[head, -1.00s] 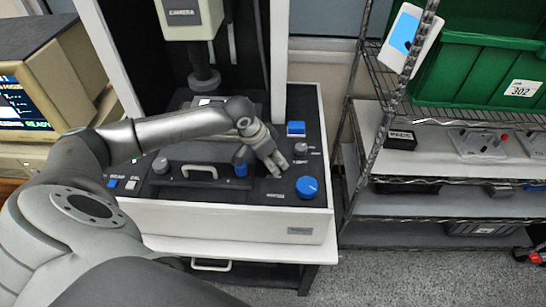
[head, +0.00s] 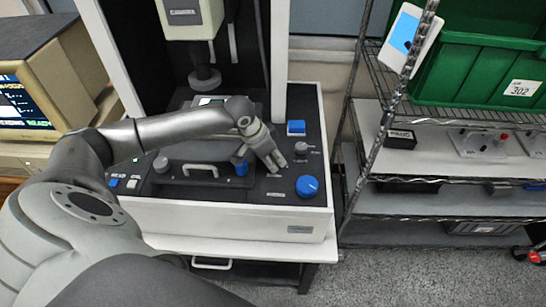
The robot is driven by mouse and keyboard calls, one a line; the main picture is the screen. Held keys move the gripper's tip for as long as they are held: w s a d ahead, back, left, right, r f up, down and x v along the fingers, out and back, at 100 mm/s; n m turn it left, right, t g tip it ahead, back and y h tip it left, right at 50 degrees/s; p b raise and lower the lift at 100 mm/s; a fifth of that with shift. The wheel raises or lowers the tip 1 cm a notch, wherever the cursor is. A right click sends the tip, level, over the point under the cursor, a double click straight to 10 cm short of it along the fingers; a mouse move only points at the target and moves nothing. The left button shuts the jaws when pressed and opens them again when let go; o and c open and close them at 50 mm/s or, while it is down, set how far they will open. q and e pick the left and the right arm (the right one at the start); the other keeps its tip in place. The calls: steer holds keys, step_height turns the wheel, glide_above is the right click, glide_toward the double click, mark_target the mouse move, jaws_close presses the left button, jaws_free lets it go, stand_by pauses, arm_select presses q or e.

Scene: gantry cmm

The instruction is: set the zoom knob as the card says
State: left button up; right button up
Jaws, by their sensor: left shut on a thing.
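My left gripper (head: 272,162) reaches down to the black control panel (head: 213,180) on the front of the machine. Its fingers are shut on a small knob that they mostly hide. A blue knob (head: 241,168) stands just left of the fingers, and a large blue knob (head: 307,187) stands to their right, apart from them. A small grey knob (head: 301,147) is to the upper right. A white card with a blue patch (head: 404,32) hangs on the rack post; its text is unreadable. My right gripper is not in view.
A camera head (head: 190,14) hangs over the machine's stage. A handle (head: 200,170), a grey knob (head: 161,165) and a blue block (head: 296,128) are on the panel. A monitor (head: 27,100) stands left. A wire rack with a green bin (head: 470,75) stands right.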

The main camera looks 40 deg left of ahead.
arm_select(q)
steer(key=shift+w+r+m+h+p, duration=0.15)
steer(key=shift+m+h+p, duration=0.25)
steer(key=shift+m+p, duration=0.45)
steer(key=shift+a+m+g, duration=0.1)
steer(key=shift+m+g, duration=0.3)
steer(key=shift+m, duration=0.55)
steer(key=m+h, duration=0.1)
steer(key=m, duration=0.2)
steer(key=shift+w+g+b, duration=0.1)
steer(key=shift+g+b, duration=0.2)
steer(key=shift+g, duration=0.1)
steer(key=shift+m+g, duration=0.3)
steer(key=shift+m, duration=0.5)
steer(key=o, duration=1)
steer(key=shift+a, duration=0.1)
steer(key=v, duration=1.1)
steer(key=shift+a+r, duration=0.3)
